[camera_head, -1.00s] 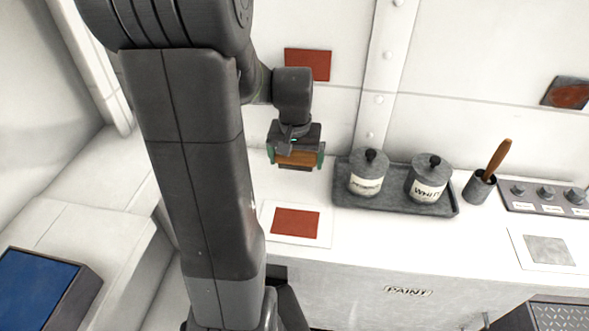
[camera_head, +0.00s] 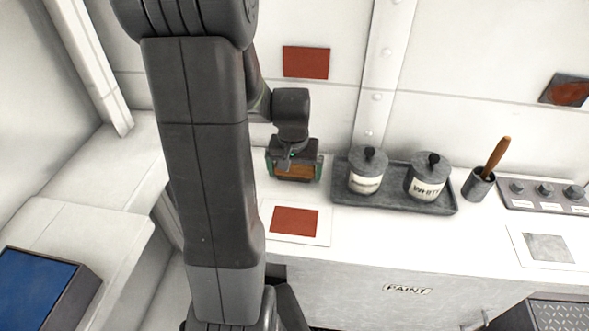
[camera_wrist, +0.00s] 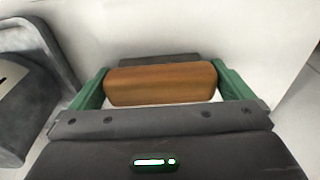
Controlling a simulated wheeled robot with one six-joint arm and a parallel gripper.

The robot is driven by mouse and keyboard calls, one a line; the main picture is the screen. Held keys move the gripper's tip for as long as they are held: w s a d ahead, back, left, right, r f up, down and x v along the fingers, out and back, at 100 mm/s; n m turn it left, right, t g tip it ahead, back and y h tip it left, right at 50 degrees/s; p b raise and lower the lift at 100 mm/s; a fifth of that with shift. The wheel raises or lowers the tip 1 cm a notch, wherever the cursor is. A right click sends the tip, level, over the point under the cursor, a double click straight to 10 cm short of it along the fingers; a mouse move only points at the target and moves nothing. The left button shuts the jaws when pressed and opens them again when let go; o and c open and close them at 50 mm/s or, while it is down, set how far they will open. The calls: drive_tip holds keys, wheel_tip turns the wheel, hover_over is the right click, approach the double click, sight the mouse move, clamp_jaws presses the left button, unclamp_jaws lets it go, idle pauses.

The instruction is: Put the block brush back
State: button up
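The block brush is a brown wooden block (camera_head: 294,172) held low over the back of the white counter, left of the grey tray. My gripper (camera_wrist: 162,88) has its green fingers against both ends of the block, which also shows in the wrist view (camera_wrist: 160,84). A dark strip (camera_wrist: 155,60) shows behind the block in the wrist view; I cannot tell whether it is part of the brush. Whether the brush touches the counter is hidden.
A grey tray (camera_head: 398,206) with two lidded pots, one a white-paint pot (camera_head: 428,180), stands close on the right. A cup (camera_head: 478,187) holds a wooden-handled tool. A red sample card (camera_head: 295,221) lies in front. A red panel (camera_head: 306,62) is on the wall.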

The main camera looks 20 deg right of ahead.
sight(294, 170)
wheel_tip(294, 170, up, 12)
drive_tip(key=s, duration=0.1)
drive_tip(key=shift+s+a+r+p, duration=0.15)
drive_tip(key=shift+a+p, duration=0.15)
drive_tip(key=shift+a, duration=0.1)
